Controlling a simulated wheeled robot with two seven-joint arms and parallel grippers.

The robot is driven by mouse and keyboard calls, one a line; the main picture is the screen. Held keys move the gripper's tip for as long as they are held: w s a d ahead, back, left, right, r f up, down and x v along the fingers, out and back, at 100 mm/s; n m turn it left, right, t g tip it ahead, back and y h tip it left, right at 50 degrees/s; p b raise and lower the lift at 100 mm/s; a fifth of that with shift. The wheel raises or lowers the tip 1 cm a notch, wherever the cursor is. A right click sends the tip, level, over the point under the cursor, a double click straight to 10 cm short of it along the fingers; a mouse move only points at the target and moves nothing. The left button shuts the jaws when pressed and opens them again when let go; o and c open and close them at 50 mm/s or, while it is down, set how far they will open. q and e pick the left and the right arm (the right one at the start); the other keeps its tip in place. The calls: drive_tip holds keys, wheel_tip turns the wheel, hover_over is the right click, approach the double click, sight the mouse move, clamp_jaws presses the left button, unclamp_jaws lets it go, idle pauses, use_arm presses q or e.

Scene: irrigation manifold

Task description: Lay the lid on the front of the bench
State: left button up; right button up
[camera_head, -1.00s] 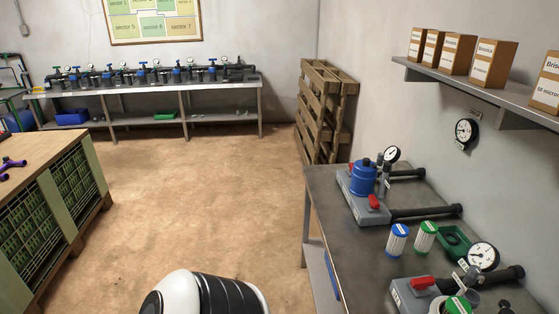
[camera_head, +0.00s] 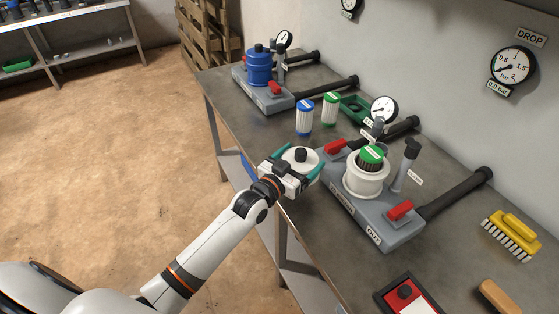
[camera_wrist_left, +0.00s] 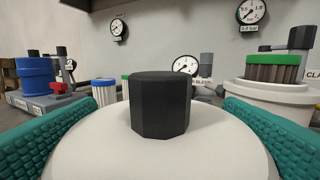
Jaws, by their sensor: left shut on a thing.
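My left gripper (camera_head: 295,168) is shut on the lid (camera_head: 299,159), a white round cap with a black knob. The lid also fills the lower middle of the left wrist view (camera_wrist_left: 160,150), between the two teal fingers. It is over or just above the front edge of the bench (camera_head: 268,133); I cannot tell whether it touches the top. To its right is an open white filter housing (camera_head: 366,183) with a green-topped cartridge (camera_head: 371,157) inside. My right gripper is not in view.
A blue-capped filter unit (camera_head: 259,67) stands at the far end. A yellow brush (camera_head: 511,234) and a red-and-white box (camera_head: 407,295) are at the right. Bare bench shows left of the lid.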

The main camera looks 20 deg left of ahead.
use_arm(q)
wheel_tip(320, 180, down, 7)
drive_tip(key=shift+f, duration=0.2)
idle(0.3)
drive_tip(key=shift+f+b, duration=0.15)
drive_tip(key=shift+b, duration=0.2)
drive_tip(key=o, duration=0.8)
drive_tip(key=shift+r, duration=0.2)
drive_tip(key=v, duration=1.2)
drive_tip(key=shift+s+d, duration=0.1)
